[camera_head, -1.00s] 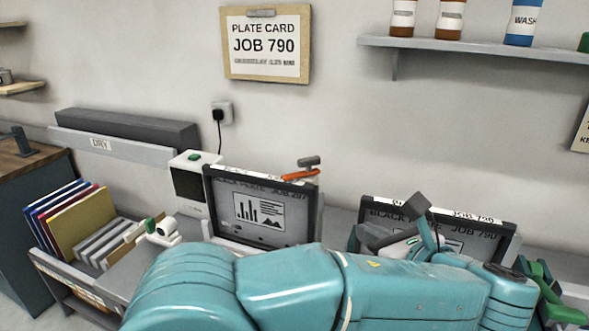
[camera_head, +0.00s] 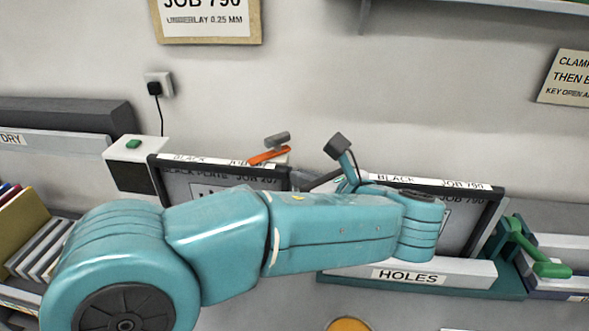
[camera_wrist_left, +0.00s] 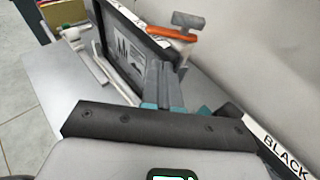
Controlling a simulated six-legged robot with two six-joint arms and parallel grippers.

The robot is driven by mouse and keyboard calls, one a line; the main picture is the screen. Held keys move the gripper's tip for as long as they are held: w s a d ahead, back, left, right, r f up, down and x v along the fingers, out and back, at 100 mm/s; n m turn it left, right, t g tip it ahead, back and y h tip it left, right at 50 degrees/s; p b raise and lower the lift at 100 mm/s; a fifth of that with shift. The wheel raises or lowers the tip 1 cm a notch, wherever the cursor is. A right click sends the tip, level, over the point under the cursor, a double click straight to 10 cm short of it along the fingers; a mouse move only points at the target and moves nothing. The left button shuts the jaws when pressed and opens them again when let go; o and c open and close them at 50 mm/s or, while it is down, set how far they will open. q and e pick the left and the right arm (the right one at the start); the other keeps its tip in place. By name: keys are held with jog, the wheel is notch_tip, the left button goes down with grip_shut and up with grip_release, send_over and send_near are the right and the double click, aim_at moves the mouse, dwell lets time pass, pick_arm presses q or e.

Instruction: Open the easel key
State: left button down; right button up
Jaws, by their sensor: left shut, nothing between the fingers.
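An orange lever with a grey knob (camera_head: 268,157), which looks like the easel key, stands at the top right corner of the left black-framed plate (camera_head: 178,188). The lever also shows in the wrist view (camera_wrist_left: 165,33), beyond my fingertips and apart from them. My left gripper (camera_head: 318,181) is shut and empty, right of the lever and a little lower in the head view; its arm partly hides it. Its grey fingers show in the wrist view (camera_wrist_left: 163,82), pointing toward the lever and the left plate. My right gripper is not in view.
A second black-framed plate marked JOB 790 (camera_head: 492,207) stands at right, above a HOLES strip (camera_head: 455,276). A green clamp-like part (camera_head: 540,262) sits beside it. The wall is close behind.

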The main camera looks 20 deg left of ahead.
pick_arm(q)
jog(key=w+x, duration=0.1)
jog(key=x, duration=0.3)
jog(key=p, duration=0.2)
send_near(260, 156)
jog(key=x, duration=0.2)
jog(key=shift+a+f, duration=0.25)
jog(key=shift+f, duration=0.1)
jog(key=shift+w+a+f, duration=0.2)
jog(key=shift+w+a, duration=0.45)
jog(key=shift+w, duration=0.2)
jog(key=shift+w+a, duration=0.15)
jog(key=shift+a, duration=0.1)
jog(key=shift+s+a, duration=0.2)
jog(key=shift+w+d, duration=0.15)
jog(key=shift+w, duration=0.05)
jog(key=shift+s+a+m+t, duration=0.25)
jog(key=shift+m+t, duration=0.05)
jog(key=shift+w+h, duration=0.15)
jog(key=shift+h, duration=0.25)
jog(key=shift+s+a+m+t+b, duration=0.2)
jog(key=shift+a+m+t+b, duration=0.05)
jog(key=shift+m+t+b, duration=0.15)
